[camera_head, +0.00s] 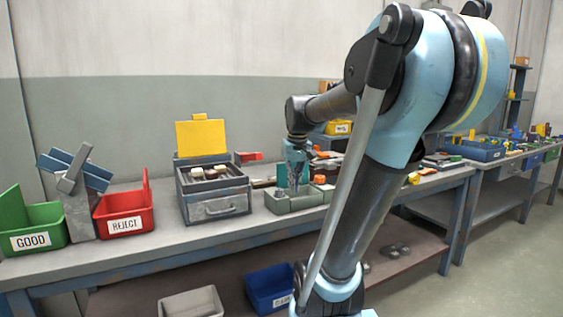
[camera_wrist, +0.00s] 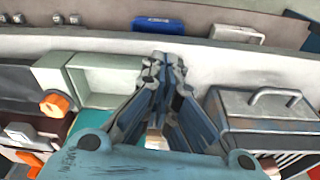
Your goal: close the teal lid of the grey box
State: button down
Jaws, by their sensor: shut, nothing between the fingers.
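A grey box (camera_head: 216,210) with a front drawer and handle stands on the bench. Its raised lid panel (camera_head: 201,138) looks yellow, not teal, and stands upright at the back. Small pale and dark pieces show in its open top. In the wrist view, my gripper (camera_wrist: 161,62) sits between the tray (camera_wrist: 105,80) on the left and the grey box (camera_wrist: 268,107) on the right.
A red REJECT bin (camera_head: 124,221), a green GOOD bin (camera_head: 38,240) and a grey stand with a blue top (camera_head: 76,185) are at the left. Cluttered parts lie behind my arm. A blue bin (camera_head: 270,288) sits below the bench.

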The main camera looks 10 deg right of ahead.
jog(key=w+r+n, duration=0.1)
jog(key=w+r, duration=0.3)
jog(key=w, duration=0.5)
jog(key=w+a+r, duration=0.1)
jog(key=w+r, duration=0.2)
jog(key=w, duration=0.7)
jog(key=w+r+n, duration=0.1)
jog(key=w+r, duration=0.3)
jog(key=w, duration=0.5)
jog(key=f, duration=1)
jog(key=shift+s+d, duration=0.15)
jog(key=shift+s, duration=0.15)
jog(key=shift+s+d+r, duration=0.15)
jog(key=shift+s, duration=0.2)
jog(key=shift+s+d+r, duration=0.1)
jog(key=shift+s, duration=0.25)
jog(key=shift+g, duration=0.3)
jog(key=shift+s, duration=0.15)
jog(key=shift+s+d+r+y, duration=0.1)
jog(key=shift+s+r+y, duration=0.05)
jog(key=shift+r+y, duration=0.15)
